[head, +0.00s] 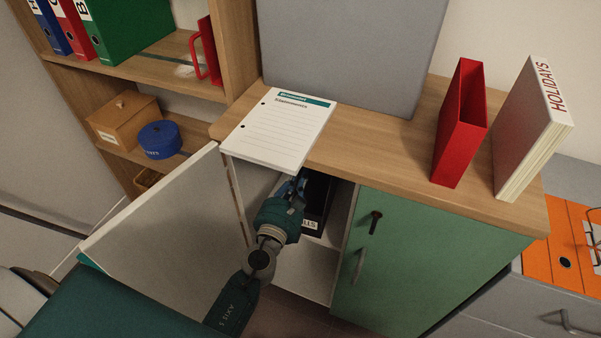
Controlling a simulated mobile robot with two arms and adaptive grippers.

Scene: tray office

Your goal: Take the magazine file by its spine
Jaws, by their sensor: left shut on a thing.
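A black file (320,202) with a white label ending in "LLS" stands inside the open cabinet, partly hidden by my left gripper and the cabinet top. My left gripper (299,184) reaches into the cabinet from the front and is shut on the black file at its near side. Its fingertips are dark and partly hidden, so the exact contact is hard to see. A red open-topped file (462,125) stands upright on the cabinet top, well apart from the gripper. My right gripper is not in view.
A paper pad (280,128) lies at the cabinet top's front edge, just above my gripper. The white door (160,215) stands open at left; the green door (425,265) is shut at right. A "HOLIDAYS" book (525,125) stands at the top's right end.

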